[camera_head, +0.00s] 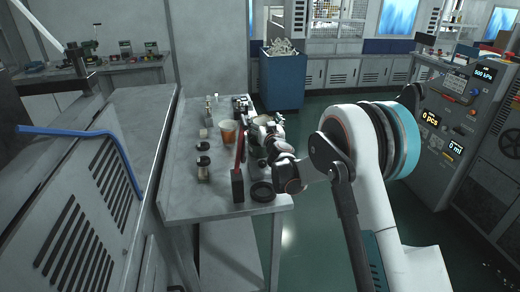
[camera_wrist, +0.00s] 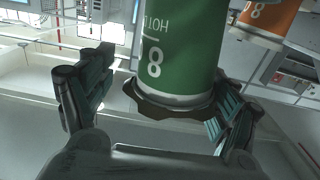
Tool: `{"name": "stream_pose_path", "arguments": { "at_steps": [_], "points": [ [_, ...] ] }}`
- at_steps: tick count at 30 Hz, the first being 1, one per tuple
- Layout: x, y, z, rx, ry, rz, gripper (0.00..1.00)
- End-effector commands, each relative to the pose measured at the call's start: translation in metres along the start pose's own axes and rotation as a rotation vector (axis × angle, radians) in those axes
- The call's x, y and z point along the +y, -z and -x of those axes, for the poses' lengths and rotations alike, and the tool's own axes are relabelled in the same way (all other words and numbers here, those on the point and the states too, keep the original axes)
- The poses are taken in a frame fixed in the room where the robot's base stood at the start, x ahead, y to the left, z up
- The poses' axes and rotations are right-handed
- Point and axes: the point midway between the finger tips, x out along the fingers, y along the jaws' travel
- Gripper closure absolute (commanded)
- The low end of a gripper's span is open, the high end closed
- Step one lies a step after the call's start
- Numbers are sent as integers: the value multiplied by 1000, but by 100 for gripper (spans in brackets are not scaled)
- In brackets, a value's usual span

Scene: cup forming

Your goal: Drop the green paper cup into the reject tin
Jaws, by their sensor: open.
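The green paper cup (camera_wrist: 180,45) fills the upper middle of the wrist view, with white lettering, a figure 8 and a dark scalloped ring at its lower end. My gripper (camera_wrist: 155,105) is open, its two fingers spread on either side of the cup's lower end. The right finger is very close to the ring; I cannot tell whether they touch. In the head view my gripper (camera_head: 265,138) is over the right side of the grey bench, and the arm hides much of what is there. I cannot pick out the reject tin with certainty.
An orange cup (camera_head: 228,132) stands on the bench (camera_head: 190,185) left of my gripper; an orange cup (camera_wrist: 268,20) also shows in the wrist view. A dark round dish (camera_head: 262,191), a small jar (camera_head: 203,173) and a red-and-black upright (camera_head: 238,185) stand nearer. A blue bin (camera_head: 283,85) stands behind.

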Motion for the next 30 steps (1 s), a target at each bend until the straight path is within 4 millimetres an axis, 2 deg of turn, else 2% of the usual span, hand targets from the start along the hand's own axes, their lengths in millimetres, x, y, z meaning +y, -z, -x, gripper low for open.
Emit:
{"name": "stream_pose_path", "arguments": {
  "at_steps": [5,15,19,24,30],
  "points": [
    [0,0,15,0,0,-1,18],
    [0,0,83,-1,0,0,18],
    [0,0,103,-1,0,0,18],
    [0,0,117,-1,0,0,18],
    [0,0,120,-1,0,0,18]
  ]
}}
